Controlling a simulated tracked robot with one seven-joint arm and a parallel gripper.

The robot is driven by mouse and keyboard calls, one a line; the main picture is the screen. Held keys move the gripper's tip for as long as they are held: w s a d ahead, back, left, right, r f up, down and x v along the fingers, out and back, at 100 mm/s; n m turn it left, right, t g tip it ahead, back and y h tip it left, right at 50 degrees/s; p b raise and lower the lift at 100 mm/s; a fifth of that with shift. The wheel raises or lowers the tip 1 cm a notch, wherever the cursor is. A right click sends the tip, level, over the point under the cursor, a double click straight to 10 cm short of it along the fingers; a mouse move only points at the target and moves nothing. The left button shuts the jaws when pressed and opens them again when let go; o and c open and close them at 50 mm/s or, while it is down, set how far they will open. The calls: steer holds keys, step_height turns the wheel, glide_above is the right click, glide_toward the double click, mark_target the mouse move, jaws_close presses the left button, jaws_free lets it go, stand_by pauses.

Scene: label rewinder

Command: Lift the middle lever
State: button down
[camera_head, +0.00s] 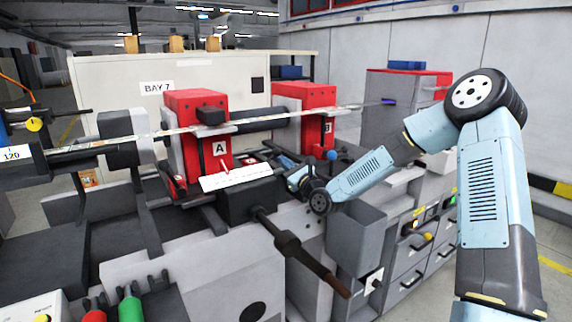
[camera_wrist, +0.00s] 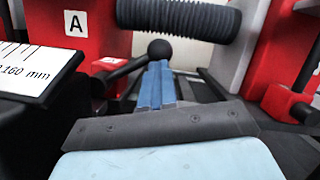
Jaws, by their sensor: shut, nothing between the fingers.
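A dark lever with a round black ball end (camera_wrist: 158,48) rises from the red block marked A in the wrist view, its rod slanting up to the right. I take it as the middle lever. My gripper (camera_wrist: 157,72) is shut and empty, its blue fingers pointing at the ball. The fingertips look just below or in front of the ball; I cannot tell whether they touch. In the head view my gripper (camera_head: 282,162) is low over the machine bed, between the two red blocks. The lever is not clear there.
Red block A (camera_head: 195,140) and a second red block (camera_head: 303,110) flank the gripper. A white scale plate (camera_head: 236,176) lies at its left. A ribbed black roller (camera_wrist: 180,16) crosses above the lever. A dark shaft (camera_head: 300,255) juts out in front.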

mark_target(279, 153)
steer(key=shift+a+r+n, duration=0.2)
steer(key=shift+r+n, duration=0.1)
steer(key=shift+s+a+r+n+g+y, duration=0.15)
steer(key=shift+r+n+g+y, duration=0.2)
steer(key=shift+n, duration=0.3)
steer(key=shift+s+a+r+n+g+y, duration=0.15)
steer(key=shift+r+n, duration=0.25)
steer(key=shift+n, duration=0.25)
steer(key=n, duration=0.1)
steer(key=r+n, duration=0.1)
steer(key=a+n+g, duration=0.1)
steer(key=shift+s+r, duration=0.25)
steer(key=shift+s+a+r+n+g, duration=0.2)
steer(key=shift+a+r+n+g, duration=0.1)
steer(key=shift+n, duration=0.7)
